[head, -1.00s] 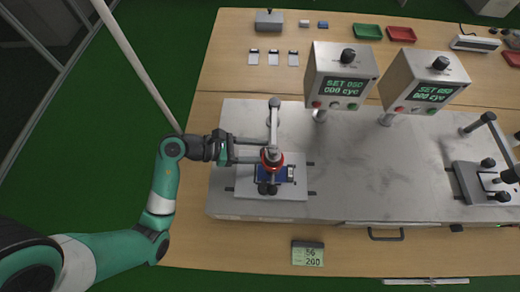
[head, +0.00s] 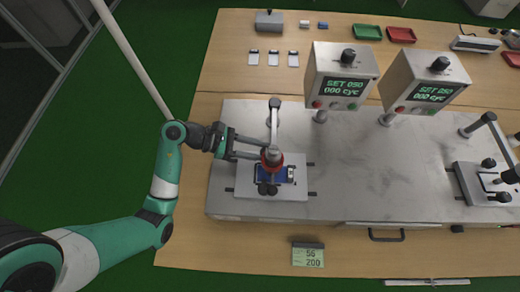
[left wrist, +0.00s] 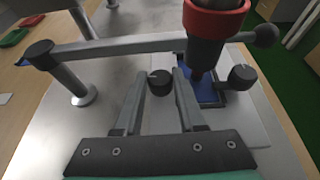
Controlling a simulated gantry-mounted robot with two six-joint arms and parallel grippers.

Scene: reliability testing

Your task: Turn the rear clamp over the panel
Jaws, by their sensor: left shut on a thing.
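The left test station has a metal base plate (head: 245,190) with a blue-screened panel (head: 288,174) on it, under a red-collared press head (head: 271,160). The panel's blue also shows in the left wrist view (left wrist: 208,94). My left gripper (head: 261,154) reaches in from the left behind the press head. In the left wrist view its fingers (left wrist: 158,92) are shut on the rear clamp's black knob (left wrist: 160,82). The front clamp's knob (left wrist: 242,76) stands apart on the far side of the press head. In the head view the rear clamp is hidden. My right gripper is not in view.
A swing bar (left wrist: 140,46) on a post (left wrist: 75,85) carries the press head close above my fingers. Two control boxes (head: 341,76) (head: 425,82) stand behind. A second station (head: 488,183) is at the right. The steel plate (head: 385,175) between stations is clear.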

